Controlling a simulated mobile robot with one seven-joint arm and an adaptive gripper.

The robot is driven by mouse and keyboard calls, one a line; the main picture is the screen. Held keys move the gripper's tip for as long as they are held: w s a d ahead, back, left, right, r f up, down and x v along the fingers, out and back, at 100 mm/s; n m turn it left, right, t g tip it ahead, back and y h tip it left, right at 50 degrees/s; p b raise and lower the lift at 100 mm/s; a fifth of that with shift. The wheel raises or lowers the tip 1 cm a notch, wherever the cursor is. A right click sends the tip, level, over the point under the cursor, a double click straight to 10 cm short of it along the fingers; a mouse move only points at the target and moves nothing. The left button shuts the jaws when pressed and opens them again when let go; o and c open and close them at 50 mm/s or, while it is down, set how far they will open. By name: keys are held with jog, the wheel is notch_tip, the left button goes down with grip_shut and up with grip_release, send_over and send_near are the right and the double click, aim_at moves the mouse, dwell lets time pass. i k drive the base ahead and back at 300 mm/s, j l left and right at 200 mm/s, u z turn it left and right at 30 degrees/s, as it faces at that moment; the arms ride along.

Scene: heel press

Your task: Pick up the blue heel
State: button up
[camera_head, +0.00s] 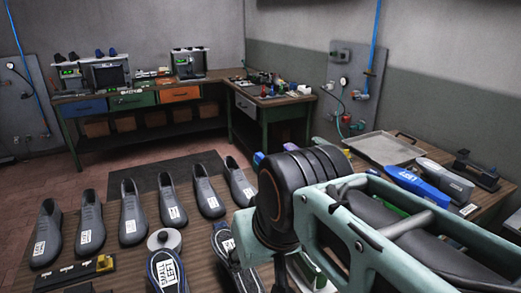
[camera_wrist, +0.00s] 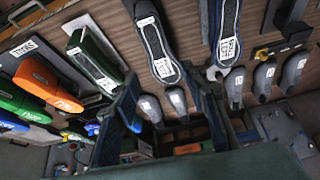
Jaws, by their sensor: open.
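A small blue piece (camera_head: 258,158), which may be the blue heel, shows in the head view just past my dark wrist joint, partly hidden by it. A small blue patch also shows in the wrist view (camera_wrist: 92,128), left of my left finger; I cannot tell if it is the same piece. Small dark blue pieces (camera_head: 112,52) sit on top of a machine at the back. My gripper (camera_wrist: 163,88) is open in the wrist view, its two dark fingers spread with nothing held between them. In the head view my arm hides the gripper's surroundings.
Grey shoes (camera_head: 132,210) with white labels stand in a row on the wooden table (camera_head: 190,175). A blue shoe form (camera_head: 418,185) and a grey tray (camera_head: 383,149) lie at right. Green (camera_wrist: 95,60) and orange (camera_wrist: 48,83) forms show in the wrist view. Back benches hold machines.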

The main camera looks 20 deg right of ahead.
aim_at(372, 171)
jog(key=z, duration=1.45)
